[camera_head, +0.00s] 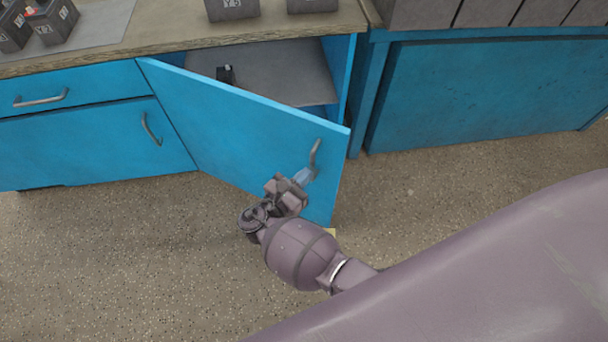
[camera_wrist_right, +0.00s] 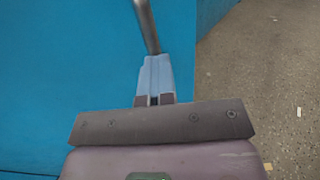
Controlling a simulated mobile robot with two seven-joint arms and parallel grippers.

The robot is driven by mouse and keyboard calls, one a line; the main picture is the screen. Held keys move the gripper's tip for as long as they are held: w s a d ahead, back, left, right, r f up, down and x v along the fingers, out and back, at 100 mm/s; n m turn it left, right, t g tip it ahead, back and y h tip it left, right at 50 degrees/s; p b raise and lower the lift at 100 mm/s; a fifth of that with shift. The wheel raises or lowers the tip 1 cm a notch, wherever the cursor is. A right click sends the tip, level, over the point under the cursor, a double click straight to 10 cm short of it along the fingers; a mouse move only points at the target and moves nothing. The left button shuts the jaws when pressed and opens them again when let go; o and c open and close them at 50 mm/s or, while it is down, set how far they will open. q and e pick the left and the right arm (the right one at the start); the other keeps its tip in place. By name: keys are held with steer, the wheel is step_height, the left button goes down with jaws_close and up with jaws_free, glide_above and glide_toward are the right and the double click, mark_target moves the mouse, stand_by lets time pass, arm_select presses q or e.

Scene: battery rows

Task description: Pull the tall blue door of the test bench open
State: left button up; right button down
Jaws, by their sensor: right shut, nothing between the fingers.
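The tall blue door (camera_head: 235,115) of the bench stands partly open, swung out over the floor, with its hinge side at the left. Its grey bar handle (camera_head: 315,153) is near the free edge. My right gripper (camera_head: 304,176) is shut at the lower end of the handle, with nothing held. In the right wrist view, the closed pale fingertips (camera_wrist_right: 154,62) sit at the end of the handle bar (camera_wrist_right: 147,25), in front of the blue door face (camera_wrist_right: 65,70). Whether they touch the bar I cannot tell. My left gripper is out of view.
Inside the open cabinet, a small dark object (camera_head: 225,74) lies on a grey shelf (camera_head: 285,75). A closed drawer (camera_head: 85,95) and a closed lower door (camera_head: 80,145) are at left. Dark batteries stand on the worktop (camera_head: 165,35). The speckled floor (camera_head: 130,260) in front is clear.

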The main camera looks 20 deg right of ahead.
stand_by(0.5)
steer(key=c, duration=1.1)
jaws_free()
steer(key=shift+c, duration=0.2)
